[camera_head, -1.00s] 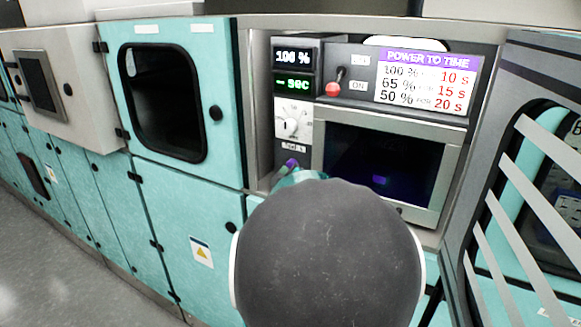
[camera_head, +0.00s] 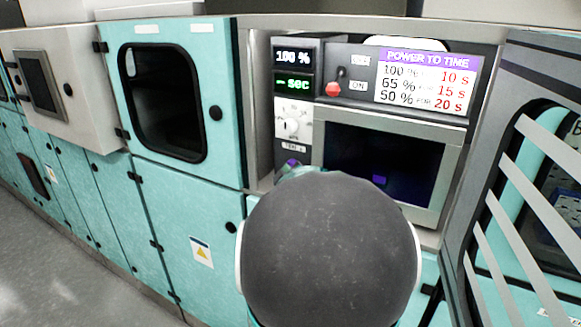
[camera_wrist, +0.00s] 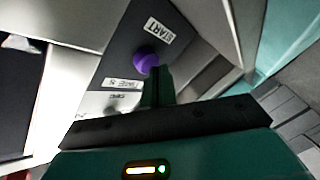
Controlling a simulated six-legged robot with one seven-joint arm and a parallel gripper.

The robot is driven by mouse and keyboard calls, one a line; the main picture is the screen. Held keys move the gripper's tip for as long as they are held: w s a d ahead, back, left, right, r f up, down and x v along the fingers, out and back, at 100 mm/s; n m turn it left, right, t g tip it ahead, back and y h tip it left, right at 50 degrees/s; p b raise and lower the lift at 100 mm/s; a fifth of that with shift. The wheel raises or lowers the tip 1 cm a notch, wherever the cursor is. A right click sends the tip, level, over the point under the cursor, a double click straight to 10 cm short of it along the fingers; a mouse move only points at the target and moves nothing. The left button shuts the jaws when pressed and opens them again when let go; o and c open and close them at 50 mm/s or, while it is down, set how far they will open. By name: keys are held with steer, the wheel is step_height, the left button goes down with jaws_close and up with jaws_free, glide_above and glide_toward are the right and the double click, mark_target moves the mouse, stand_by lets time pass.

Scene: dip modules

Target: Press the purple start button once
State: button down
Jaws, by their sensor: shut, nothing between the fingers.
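The purple start button (camera_wrist: 145,60) is a round knob on a dark panel (camera_wrist: 125,45), beside a white START label (camera_wrist: 157,32) in the wrist view. In the head view a bit of the purple button (camera_head: 291,163) shows just above my arm. My gripper (camera_wrist: 155,70) is shut and empty. Its fingertips are right at the lower edge of the button in the wrist view; I cannot tell whether they touch it. In the head view my dark arm link hides most of the gripper.
The machine has a 100 % display (camera_head: 293,56), a green "- SEC" display (camera_head: 293,84), a dial (camera_head: 291,124), a red-tipped lever (camera_head: 333,88) and a dark-windowed door (camera_head: 385,165). A striped door (camera_head: 515,190) stands at right, teal cabinets (camera_head: 180,190) at left.

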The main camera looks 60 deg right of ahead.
steer(key=shift+d, duration=0.4)
stand_by(0.3)
steer(key=shift+a, duration=1.05)
steer(key=shift+s+a, duration=0.15)
steer(key=shift+a, duration=1.1)
steer(key=shift+s+a, duration=0.15)
steer(key=shift+a, duration=1.1)
